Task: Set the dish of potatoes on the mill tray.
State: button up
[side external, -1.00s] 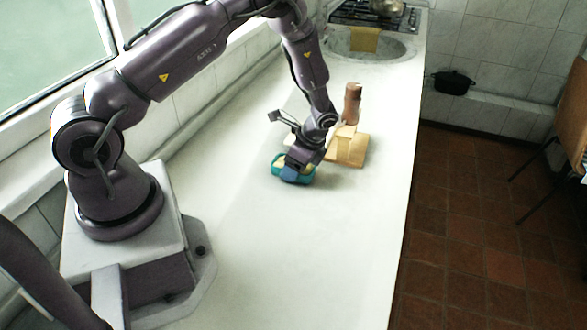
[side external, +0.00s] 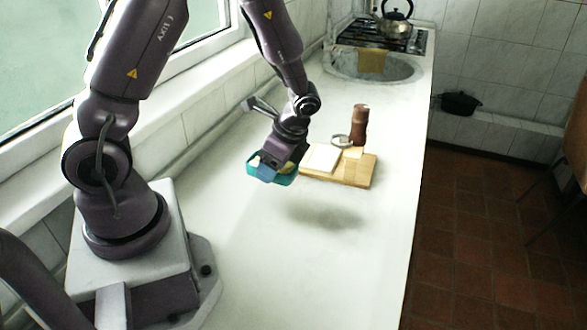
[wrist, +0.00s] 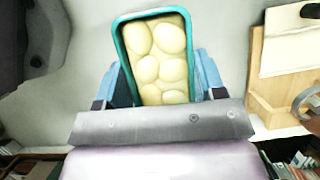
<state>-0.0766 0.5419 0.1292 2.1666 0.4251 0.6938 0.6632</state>
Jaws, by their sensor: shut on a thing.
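The dish of potatoes is a teal rectangular dish (side external: 257,172) filled with pale round potatoes; in the wrist view the potatoes (wrist: 158,62) show inside its teal rim (wrist: 117,45). My gripper (side external: 268,170) is shut on the dish, with its blue fingers at the dish's two long sides near the close end; the fingers also show in the wrist view (wrist: 165,85). The dish is held above the counter. The mill tray (side external: 357,172) is a wooden board to the right of the dish, bearing a brown mill (side external: 360,125), a white sheet or tile (side external: 321,157) and a metal ring (side external: 341,140).
The white counter (side external: 300,260) is clear in front of the tray, with a dark shadow on it. A sink (side external: 400,70) with a yellow cloth and a stove with a kettle (side external: 397,25) are at the back. The counter's right edge drops to a tiled floor.

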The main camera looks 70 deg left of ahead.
jog(key=s+d+r, duration=0.2)
jog(key=s+r, duration=0.1)
jog(key=s, duration=0.2)
notch_tip(320, 180, up, 10)
jog(key=n+h, duration=0.7)
jog(key=n, duration=1.2)
send_over(322, 159)
jog(key=w+a, duration=0.1)
notch_tip(322, 159, down, 20)
jog(key=shift+f, duration=0.25)
jog(key=shift+d+f, duration=0.1)
jog(key=shift+f, duration=0.45)
dwell(0.7)
